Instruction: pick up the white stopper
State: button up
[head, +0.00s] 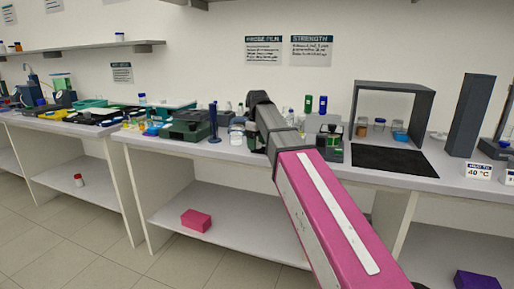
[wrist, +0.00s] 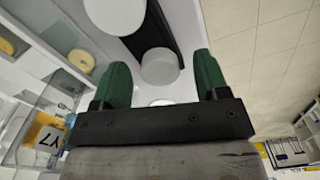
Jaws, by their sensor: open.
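My gripper (wrist: 160,64) is open in the wrist view, with one green finger on each side and nothing clamped between them. A round white piece (wrist: 160,70), likely the white stopper, shows in the gap between the fingers, clear of both in the picture. How far it is below the fingertips I cannot tell. A larger white round thing (wrist: 115,14) lies beyond the left finger. In the head view my arm reaches over the bench and hides the fingers; I cannot pick out the stopper there.
The bench (head: 160,136) has glassware and a dark green case (head: 187,126) left of my arm. A grey frame (head: 392,87) over a black mat (head: 393,160) and a tall grey block (head: 470,115) stand to the right. The bench's front edge is near my gripper.

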jog(key=c, duration=0.9)
